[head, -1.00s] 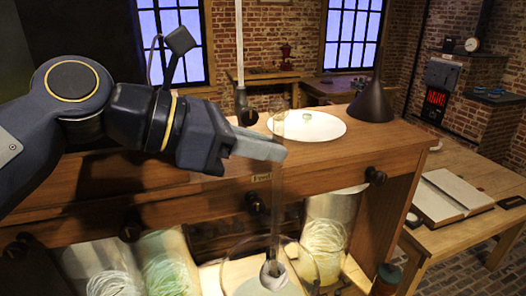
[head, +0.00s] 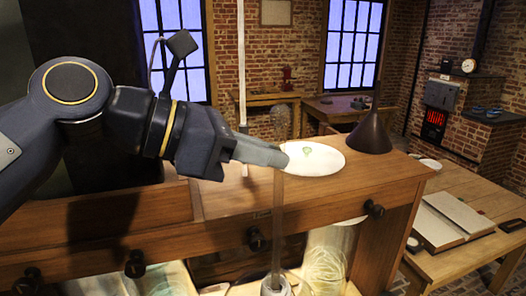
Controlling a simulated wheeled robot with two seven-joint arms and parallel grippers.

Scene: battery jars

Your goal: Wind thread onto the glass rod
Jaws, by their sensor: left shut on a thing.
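The glass rod (head: 278,215) is a clear, thin upright rod in front of the wooden bench. My left gripper (head: 277,156) is shut on its upper part, with the grey fingers reaching in from the left. The rod's lower end is near a pale object at the bottom edge, where the glass vessel is mostly cut off. I cannot make out any thread on the rod. My right gripper is not in view.
A white plate (head: 325,160) with a small green piece and a dark cone (head: 370,135) stand on the bench top (head: 370,185). A glass jar (head: 330,255) with pale coils stands below.

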